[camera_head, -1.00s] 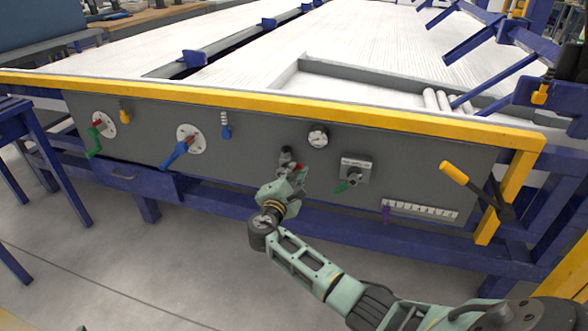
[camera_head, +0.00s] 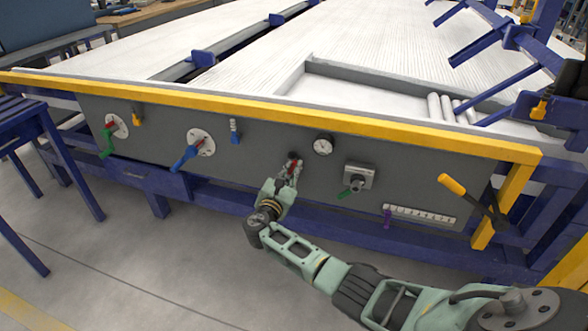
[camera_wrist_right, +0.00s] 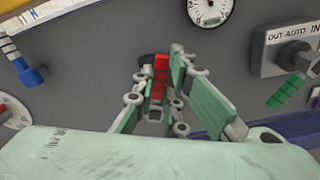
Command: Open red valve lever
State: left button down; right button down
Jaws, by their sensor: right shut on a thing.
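The red valve lever (camera_wrist_right: 160,78) shows between the fingers of my right gripper in the right wrist view, running up the panel. In the head view the red lever (camera_head: 292,168) is small and partly covered by the fingers. My right gripper (camera_head: 288,172) is at the grey panel, below and left of the round gauge, and is shut on the lever. It also shows in the right wrist view (camera_wrist_right: 163,85). The valve body behind the lever is mostly hidden. My left gripper is not in view.
On the grey panel (camera_head: 270,145) sit a gauge (camera_head: 323,146), a selector switch with a green handle (camera_head: 358,176), a blue lever (camera_head: 186,156), a green lever (camera_head: 107,142) and a purple slider (camera_head: 387,217). A yellow-handled lever (camera_head: 452,184) sticks out at the right.

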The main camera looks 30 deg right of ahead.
pick_arm(q)
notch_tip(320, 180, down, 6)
jog(key=p, duration=0.1)
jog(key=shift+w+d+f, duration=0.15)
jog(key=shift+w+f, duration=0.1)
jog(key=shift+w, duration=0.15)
pick_arm(e)
jog(key=shift+w+a+n, duration=0.35)
jog(key=shift+n, duration=0.7)
jog(key=shift+w+a+n, duration=0.35)
jog(key=shift+n, duration=0.7)
jog(key=c, duration=1.8)
grip_release()
jog(key=shift+r, duration=0.1)
jog(key=shift+a, duration=0.1)
jog(key=v, duration=1.1)
jog(key=shift+s+a, duration=0.3)
